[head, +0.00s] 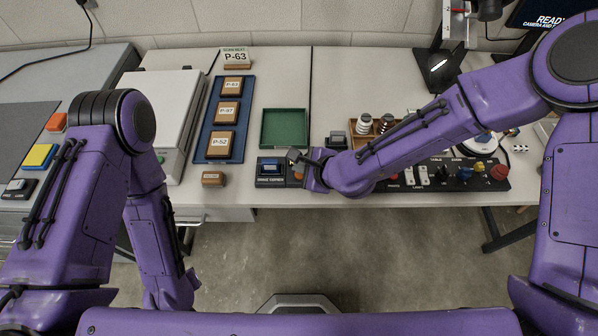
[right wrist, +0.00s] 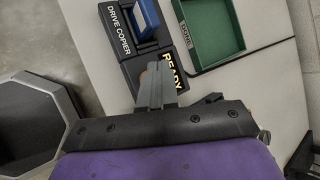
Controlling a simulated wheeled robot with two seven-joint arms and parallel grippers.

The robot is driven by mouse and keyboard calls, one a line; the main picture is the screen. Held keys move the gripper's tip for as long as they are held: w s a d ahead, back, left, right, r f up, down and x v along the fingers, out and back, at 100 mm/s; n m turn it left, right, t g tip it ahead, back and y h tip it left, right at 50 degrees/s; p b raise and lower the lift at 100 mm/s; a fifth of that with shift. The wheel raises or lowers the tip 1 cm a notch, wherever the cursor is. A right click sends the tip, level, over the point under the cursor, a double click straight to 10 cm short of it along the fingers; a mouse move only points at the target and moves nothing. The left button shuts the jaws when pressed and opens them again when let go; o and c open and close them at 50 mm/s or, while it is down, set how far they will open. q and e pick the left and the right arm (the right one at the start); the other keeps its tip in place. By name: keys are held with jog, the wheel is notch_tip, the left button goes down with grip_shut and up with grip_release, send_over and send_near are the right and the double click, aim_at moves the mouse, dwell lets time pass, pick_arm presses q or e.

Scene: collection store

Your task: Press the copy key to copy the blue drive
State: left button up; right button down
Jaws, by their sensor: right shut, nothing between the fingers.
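The black drive copier (head: 270,183) stands at the front edge of the table in the head view; it also shows in the right wrist view (right wrist: 124,52). The blue drive (head: 271,167) sits in its slot, and it shows at the top of the wrist view (right wrist: 143,18). The copier's display (right wrist: 171,72) reads READY. A round orange key (head: 298,176) is partly hidden by my right gripper (head: 294,157), with only a sliver beside the fingers in the wrist view. My right gripper is shut and empty, over the copier's right end; I cannot tell whether it touches the key. My left gripper is out of view.
An empty green tray (head: 284,109) labelled DONE lies behind the copier. A blue tray (head: 214,147) with labelled blocks is to its left, and a small brown block (head: 213,179) lies near the edge. A control panel (head: 462,172) with knobs is under my right arm.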

jog(key=shift+f, duration=0.15)
dwell(0.5)
jog(key=shift+f, duration=0.3)
jog(key=shift+f+b, duration=0.45)
jog(key=shift+b, duration=0.05)
dwell(0.5)
jog(key=shift+r, duration=0.1)
jog(key=shift+r+p, duration=0.8)
jog(key=shift+p, duration=0.1)
notch_tip(320, 180, up, 5)
jog(key=p, duration=0.5)
jog(key=shift+r, duration=0.1)
